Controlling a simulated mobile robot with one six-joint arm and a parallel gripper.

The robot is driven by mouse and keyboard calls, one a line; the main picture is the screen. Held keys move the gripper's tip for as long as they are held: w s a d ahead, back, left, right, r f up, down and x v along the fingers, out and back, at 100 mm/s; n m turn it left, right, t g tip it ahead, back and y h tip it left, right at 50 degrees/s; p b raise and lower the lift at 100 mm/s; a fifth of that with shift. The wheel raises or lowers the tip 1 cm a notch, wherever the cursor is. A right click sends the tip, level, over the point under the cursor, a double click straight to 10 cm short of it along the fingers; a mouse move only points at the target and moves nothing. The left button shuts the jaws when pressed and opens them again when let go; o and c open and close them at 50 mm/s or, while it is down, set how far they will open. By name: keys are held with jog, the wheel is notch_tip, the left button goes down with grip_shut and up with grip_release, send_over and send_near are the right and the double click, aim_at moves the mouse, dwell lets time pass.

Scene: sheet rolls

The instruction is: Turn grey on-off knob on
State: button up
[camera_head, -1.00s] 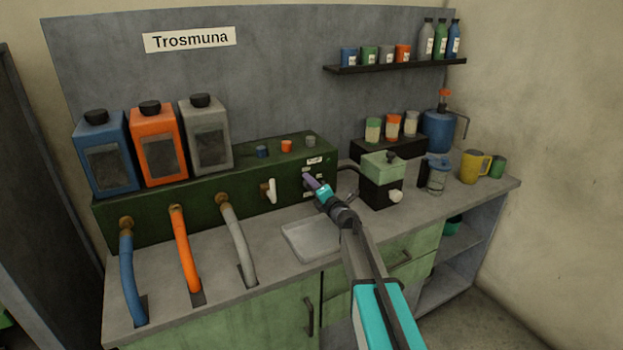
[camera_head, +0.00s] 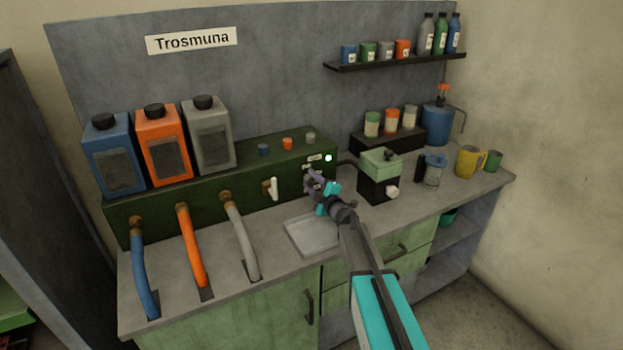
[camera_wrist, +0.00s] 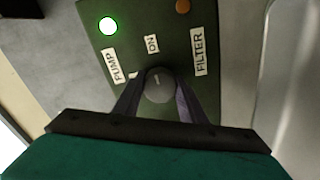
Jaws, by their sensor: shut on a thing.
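The grey on-off knob (camera_wrist: 159,85) sits on the dark green panel (camera_wrist: 128,15), in the middle of the wrist view. My gripper (camera_wrist: 158,95) has one finger on each side of the knob and is shut on it. A pale pointer mark shows on the knob's face. An "ON" label (camera_wrist: 152,44) stands just above it in that view, with "PUMP" (camera_wrist: 117,66) at the left and "FILTER" (camera_wrist: 199,51) at the right. A lamp (camera_wrist: 108,26) by "PUMP" glows white-green. In the head view my gripper (camera_head: 317,181) covers most of the knob.
A white lever (camera_head: 273,188) is on the green housing (camera_head: 190,197), left of my gripper. A grey tray (camera_head: 313,237) lies below on the counter. A black and green box (camera_head: 379,177) with a white knob stands close at the right.

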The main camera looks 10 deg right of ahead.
dwell(0.3)
jog(key=o, duration=1.1)
jog(key=shift+c, duration=0.2)
jog(key=shift+s, duration=0.15)
jog(key=shift+b+v, duration=1.6)
jog(key=shift+v, duration=5.2)
jog(key=shift+r, duration=0.1)
